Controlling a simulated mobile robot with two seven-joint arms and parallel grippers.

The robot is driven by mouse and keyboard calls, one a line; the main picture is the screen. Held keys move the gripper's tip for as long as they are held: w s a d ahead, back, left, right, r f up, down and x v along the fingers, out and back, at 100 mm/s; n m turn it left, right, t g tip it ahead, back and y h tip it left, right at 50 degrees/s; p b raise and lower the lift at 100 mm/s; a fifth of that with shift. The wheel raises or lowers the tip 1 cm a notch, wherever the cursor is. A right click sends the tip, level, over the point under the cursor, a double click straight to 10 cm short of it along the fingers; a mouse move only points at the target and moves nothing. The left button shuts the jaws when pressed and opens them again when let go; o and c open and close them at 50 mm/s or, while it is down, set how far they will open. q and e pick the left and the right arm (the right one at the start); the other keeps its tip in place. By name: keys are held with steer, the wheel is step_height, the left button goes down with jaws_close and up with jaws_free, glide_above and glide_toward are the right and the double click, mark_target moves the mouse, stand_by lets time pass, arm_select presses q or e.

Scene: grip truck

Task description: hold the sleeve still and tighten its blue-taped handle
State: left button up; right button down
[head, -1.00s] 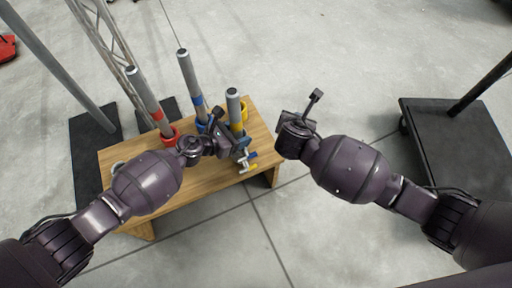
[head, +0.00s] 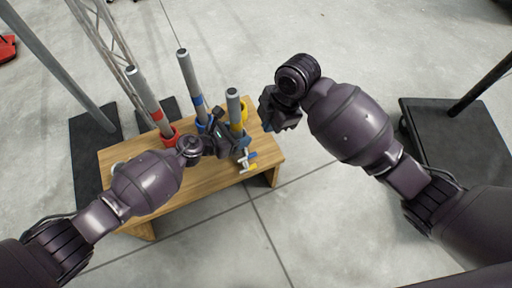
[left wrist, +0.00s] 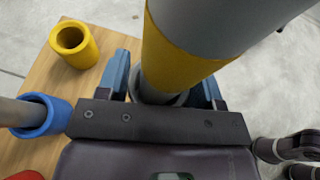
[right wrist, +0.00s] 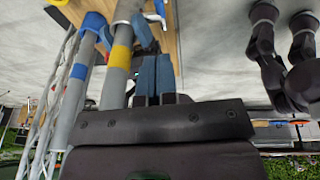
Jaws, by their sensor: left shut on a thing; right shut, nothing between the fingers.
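The yellow-taped grey pole (head: 235,110) stands at the right end of the wooden bench. My left gripper (head: 226,143) is shut around its lower part. In the left wrist view my blue fingers (left wrist: 165,82) sit on both sides of a grey collar (left wrist: 150,97), seemingly the sleeve, under the yellow tape (left wrist: 172,60). Small handles with blue and yellow parts (head: 247,160) stick out at the pole's foot; which one is the blue-taped handle is hard to tell. My right gripper (head: 277,118) is shut and empty, right of the pole and apart from it. Its closed fingers (right wrist: 155,78) point toward the bench.
The bench (head: 190,188) also carries a red-taped pole (head: 148,100) and a blue-taped pole (head: 190,80) in ring holders, and an empty yellow cup (left wrist: 75,42). A black cart (head: 455,135) stands at right. The floor between is clear.

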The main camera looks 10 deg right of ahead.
glide_toward(253, 154)
steer(key=x, duration=0.5)
steer(key=shift+s+a+f, duration=0.1)
steer(key=shift+a+f, duration=0.1)
steer(key=shift+f, duration=0.85)
